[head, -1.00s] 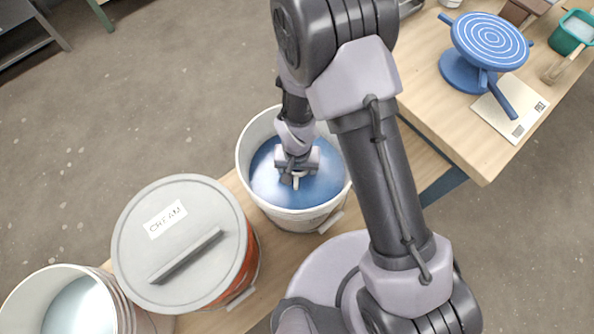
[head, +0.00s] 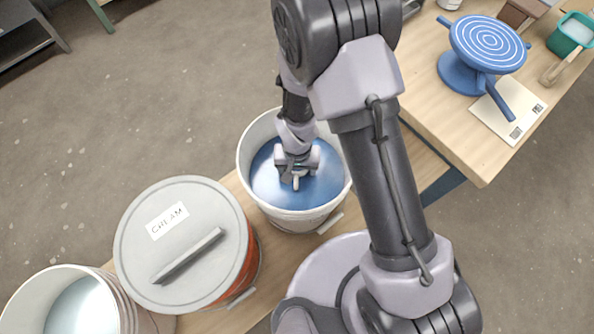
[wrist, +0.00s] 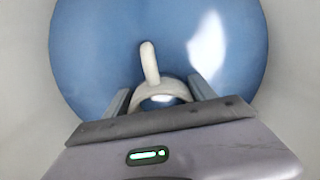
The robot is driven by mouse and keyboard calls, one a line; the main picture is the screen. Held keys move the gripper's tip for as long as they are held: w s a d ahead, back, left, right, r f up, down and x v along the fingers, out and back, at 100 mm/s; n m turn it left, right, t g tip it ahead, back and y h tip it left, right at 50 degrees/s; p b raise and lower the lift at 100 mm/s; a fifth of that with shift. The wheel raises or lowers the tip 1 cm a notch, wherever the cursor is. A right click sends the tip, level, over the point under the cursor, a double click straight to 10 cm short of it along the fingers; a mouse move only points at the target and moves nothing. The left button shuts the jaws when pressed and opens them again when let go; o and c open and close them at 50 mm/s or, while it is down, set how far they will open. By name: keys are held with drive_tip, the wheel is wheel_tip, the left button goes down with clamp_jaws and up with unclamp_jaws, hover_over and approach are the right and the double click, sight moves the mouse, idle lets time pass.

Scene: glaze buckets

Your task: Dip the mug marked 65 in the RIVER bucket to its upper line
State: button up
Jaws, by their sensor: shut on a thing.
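My gripper (head: 297,168) is inside an open white bucket (head: 300,220), low over its blue glaze (head: 265,182). In the wrist view my gripper (wrist: 160,97) is shut on a pale mug (wrist: 168,82), with a finger on either side. The mug's handle (wrist: 150,62) points away from my gripper, above or at the blue surface. Most of the mug's body is hidden by my gripper and the glaze. I cannot see its number or its lines. No name shows on this bucket from here.
A lidded bucket labelled CREAM (head: 190,215) stands just left of the blue one. Another open bucket with pale glaze (head: 80,305) stands at the lower left. A table at the upper right holds a blue banding wheel (head: 488,45) and a card (head: 510,110).

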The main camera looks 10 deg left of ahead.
wheel_tip(320, 180, up, 7)
drive_tip(key=p, duration=0.4)
drive_tip(key=shift+r, duration=0.2)
idle(1.3)
wheel_tip(320, 180, up, 15)
drive_tip(key=p, duration=1.1)
drive_tip(key=shift+d, duration=0.1)
